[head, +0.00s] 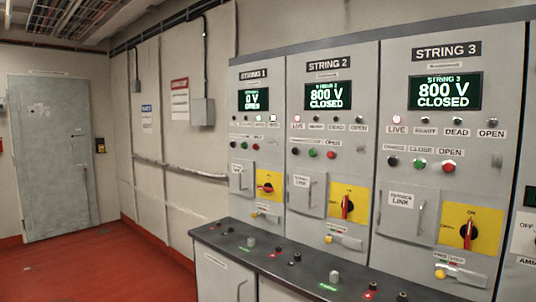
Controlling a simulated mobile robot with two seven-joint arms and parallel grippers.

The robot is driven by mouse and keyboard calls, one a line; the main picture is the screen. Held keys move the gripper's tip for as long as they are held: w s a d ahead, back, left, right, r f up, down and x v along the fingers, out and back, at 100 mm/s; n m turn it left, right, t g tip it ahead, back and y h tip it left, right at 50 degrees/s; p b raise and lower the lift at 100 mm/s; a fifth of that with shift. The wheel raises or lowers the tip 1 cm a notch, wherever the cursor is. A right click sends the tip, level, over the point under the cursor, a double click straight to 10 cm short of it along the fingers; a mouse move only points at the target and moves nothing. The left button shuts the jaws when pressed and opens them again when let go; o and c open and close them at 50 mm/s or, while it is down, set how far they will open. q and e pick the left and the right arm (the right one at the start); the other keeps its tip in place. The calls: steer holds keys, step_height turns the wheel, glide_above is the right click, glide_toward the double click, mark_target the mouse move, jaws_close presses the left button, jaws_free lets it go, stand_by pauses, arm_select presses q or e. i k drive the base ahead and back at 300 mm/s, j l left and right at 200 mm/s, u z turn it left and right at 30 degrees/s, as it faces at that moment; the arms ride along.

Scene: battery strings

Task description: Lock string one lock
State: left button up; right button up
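The string 1 cabinet (246,148) is the leftmost of the grey panels. Its display (255,99) reads 0 V and OPEN. A rotary switch (267,186) with a red handle on a yellow plate sits low on its right; the handle looks near horizontal, but is too small to be sure. Just below it is a small lock fitting (262,213) with a yellow part; its state is too small to tell. The string 1 fuse link door (241,179) looks shut. Neither of my grippers is in view.
String 2 (331,95) and string 3 (444,92) displays read 800 V CLOSED, with upright red handles. A dark counter (310,277) with several knobs and small items runs in front of the cabinets. The red floor (90,268) at left is clear, up to a grey door (52,155).

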mark_target(253, 216)
steer(key=i+j+z, duration=0.1)
steer(key=z, duration=0.45)
steer(key=i+j+z, duration=0.2)
steer(key=j, duration=0.15)
steer(key=j+z, duration=0.15)
steer(key=j, duration=0.15)
steer(key=j+z, duration=0.2)
steer(key=j, duration=0.15)
steer(key=i+j, duration=0.1)
steer(key=j, duration=0.45)
steer(key=i+j+z, duration=0.1)
steer(key=j, duration=0.4)
steer(key=i+j, duration=0.1)
steer(key=j, duration=0.45)
